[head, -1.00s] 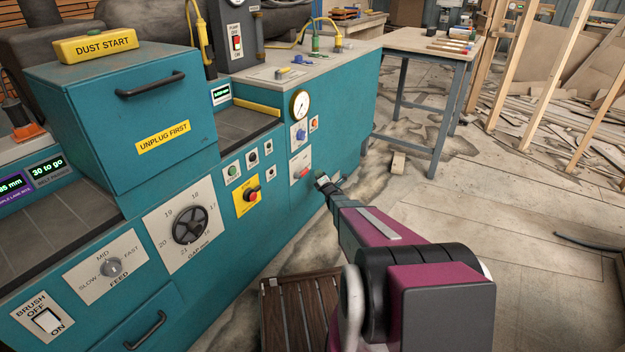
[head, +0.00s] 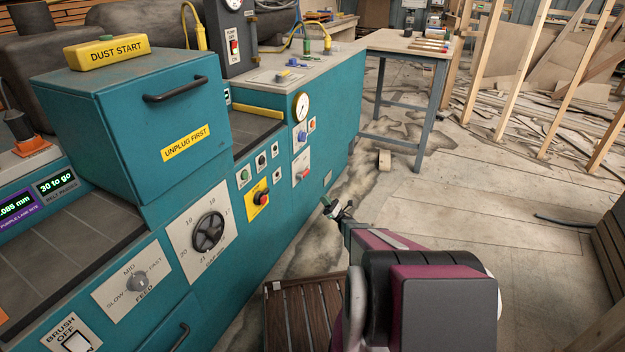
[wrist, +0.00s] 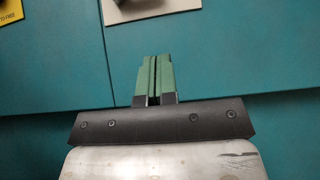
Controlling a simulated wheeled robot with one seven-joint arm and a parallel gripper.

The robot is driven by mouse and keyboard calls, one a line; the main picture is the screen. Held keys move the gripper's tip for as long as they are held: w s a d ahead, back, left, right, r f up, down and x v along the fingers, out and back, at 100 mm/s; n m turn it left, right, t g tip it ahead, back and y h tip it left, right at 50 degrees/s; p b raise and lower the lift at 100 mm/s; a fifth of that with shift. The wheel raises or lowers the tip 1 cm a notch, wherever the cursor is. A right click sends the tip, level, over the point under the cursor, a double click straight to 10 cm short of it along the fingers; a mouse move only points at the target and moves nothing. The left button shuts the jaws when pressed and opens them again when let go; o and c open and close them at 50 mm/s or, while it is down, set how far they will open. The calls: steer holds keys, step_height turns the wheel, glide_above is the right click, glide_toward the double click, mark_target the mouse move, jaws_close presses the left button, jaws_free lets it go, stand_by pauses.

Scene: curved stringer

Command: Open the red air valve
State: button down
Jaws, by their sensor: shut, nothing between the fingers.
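The red air valve (head: 303,174) is a small red handle on a white plate, low on the right part of the teal machine front in the head view. The handle looks roughly horizontal; its exact angle is too small to tell. My gripper (head: 332,207) is below and right of it, apart from the plate. In the wrist view its green fingers (wrist: 154,77) are shut with nothing between them, in front of bare teal panel. The bottom of a white plate (wrist: 150,8) shows above the fingers; I cannot tell for certain which plate it is.
Left of the valve are a red knob on a yellow plate (head: 260,197) and a black handwheel (head: 208,232). A blue knob (head: 301,136) and a gauge (head: 301,107) are above it. A slatted wooden platform (head: 306,318) lies below my arm. Floor to the right is mostly clear.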

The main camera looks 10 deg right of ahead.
mark_target(303, 174)
steer(key=s+d+r+x, duration=0.1)
steer(key=r+x, duration=0.1)
steer(key=x, duration=1)
steer(key=shift+r, duration=0.35)
steer(key=shift+w+d+r, duration=0.1)
steer(key=shift+w, duration=0.15)
